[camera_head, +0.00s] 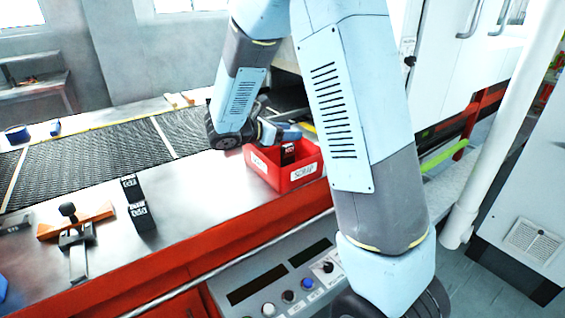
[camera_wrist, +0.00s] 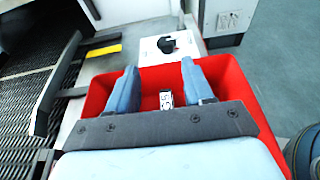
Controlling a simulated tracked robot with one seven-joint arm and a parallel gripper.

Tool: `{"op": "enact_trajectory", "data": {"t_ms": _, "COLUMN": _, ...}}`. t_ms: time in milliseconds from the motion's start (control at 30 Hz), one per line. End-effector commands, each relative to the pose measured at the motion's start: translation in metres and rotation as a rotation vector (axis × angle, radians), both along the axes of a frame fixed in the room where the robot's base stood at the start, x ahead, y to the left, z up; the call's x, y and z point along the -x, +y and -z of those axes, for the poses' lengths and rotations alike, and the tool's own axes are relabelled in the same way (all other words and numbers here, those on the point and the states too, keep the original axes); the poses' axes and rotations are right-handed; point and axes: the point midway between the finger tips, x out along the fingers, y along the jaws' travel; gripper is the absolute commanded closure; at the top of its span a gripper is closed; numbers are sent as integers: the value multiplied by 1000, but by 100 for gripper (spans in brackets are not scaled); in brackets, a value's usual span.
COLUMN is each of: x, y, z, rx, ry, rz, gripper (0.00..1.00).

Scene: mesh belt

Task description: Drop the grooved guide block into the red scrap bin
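The red scrap bin (camera_head: 262,172) stands on the metal bench near its front edge, with white labels on its walls. It fills much of the wrist view (camera_wrist: 235,85). My gripper (camera_head: 291,134) is over the bin, pointing down into it; in the wrist view its two blue-grey fingers (camera_wrist: 162,85) are spread apart. A dark block with a white label (camera_head: 288,152) is at the bin, below the fingers. Its label shows between the fingers in the wrist view (camera_wrist: 166,100), with gaps on both sides. Its grooves cannot be made out, and its lower part is hidden.
Two dark labelled blocks (camera_head: 131,187) (camera_head: 142,216) stand on the bench to the left. A clamp fixture with an orange-brown bar (camera_head: 85,219) is beside them. The mesh belt (camera_head: 90,158) runs behind. A control panel (camera_head: 290,285) is below the front edge.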

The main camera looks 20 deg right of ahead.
Motion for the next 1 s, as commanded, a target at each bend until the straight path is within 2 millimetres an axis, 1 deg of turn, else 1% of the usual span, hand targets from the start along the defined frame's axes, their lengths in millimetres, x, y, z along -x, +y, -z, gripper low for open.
{"op": "enact_trajectory", "data": {"t_ms": 233, "x": 0, "y": 1, "z": 0, "rx": 0, "ry": 0, "rz": 0, "gripper": 48}}
{"op": "enact_trajectory", "data": {"t_ms": 367, "x": 2, "y": 7, "z": -2, "rx": 0, "ry": 0, "rz": -1, "gripper": 48}}
{"op": "enact_trajectory", "data": {"t_ms": 467, "x": 5, "y": 19, "z": -6, "rx": 0, "ry": -1, "rz": -3, "gripper": 48}}
{"op": "enact_trajectory", "data": {"t_ms": 800, "x": 25, "y": 80, "z": -25, "rx": -1, "ry": 0, "rz": -4, "gripper": 48}}
{"op": "enact_trajectory", "data": {"t_ms": 1000, "x": 34, "y": 110, "z": -34, "rx": 0, "ry": 0, "rz": -4, "gripper": 48}}
